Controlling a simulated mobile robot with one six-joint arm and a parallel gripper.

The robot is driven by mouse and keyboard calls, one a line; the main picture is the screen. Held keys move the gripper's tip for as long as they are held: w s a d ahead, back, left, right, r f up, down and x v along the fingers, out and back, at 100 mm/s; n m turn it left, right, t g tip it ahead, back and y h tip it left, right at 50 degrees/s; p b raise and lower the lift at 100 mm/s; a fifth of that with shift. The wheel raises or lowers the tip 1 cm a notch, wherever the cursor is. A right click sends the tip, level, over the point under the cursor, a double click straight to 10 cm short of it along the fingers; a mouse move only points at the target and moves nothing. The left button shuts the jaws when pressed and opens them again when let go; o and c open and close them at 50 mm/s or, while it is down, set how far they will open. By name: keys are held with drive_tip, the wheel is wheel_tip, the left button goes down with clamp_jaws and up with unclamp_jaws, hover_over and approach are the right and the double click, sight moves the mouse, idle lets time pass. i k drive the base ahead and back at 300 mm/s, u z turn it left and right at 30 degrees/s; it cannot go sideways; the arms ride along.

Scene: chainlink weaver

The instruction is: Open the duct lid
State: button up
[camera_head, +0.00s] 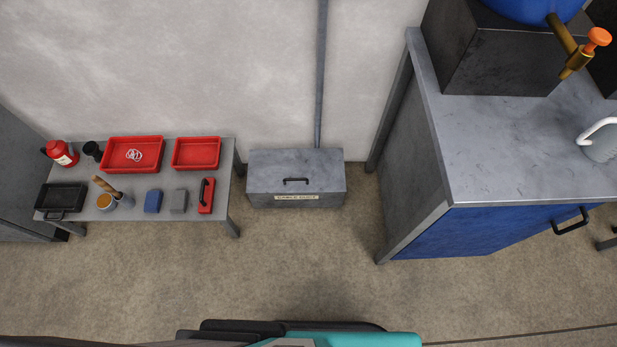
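The duct is a grey metal box (260,200) on the floor against the wall, with a pale label on its front. Its grey lid (265,168) is shut and lies flat on top. A black handle (296,181) sits near the lid's front edge. A vertical grey pipe (320,80) runs up the wall behind the box. My gripper is not in view. Part of my own body shows at the bottom edge, well short of the duct.
Left of the duct, a low grey table (228,178) holds red trays, a red bottle and tools. Right of it stands a workbench (490,150) with a blue front (480,230) and black handle. The floor (270,270) before the duct is clear.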

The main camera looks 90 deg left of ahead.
sight(292, 171)
drive_tip(key=u, duration=0.15)
drive_tip(key=i, duration=0.65)
drive_tip(key=u, duration=0.5)
drive_tip(key=k, duration=0.2)
drive_tip(key=u, duration=2.35)
drive_tip(key=k, duration=0.2)
drive_tip(key=u, duration=1.6)
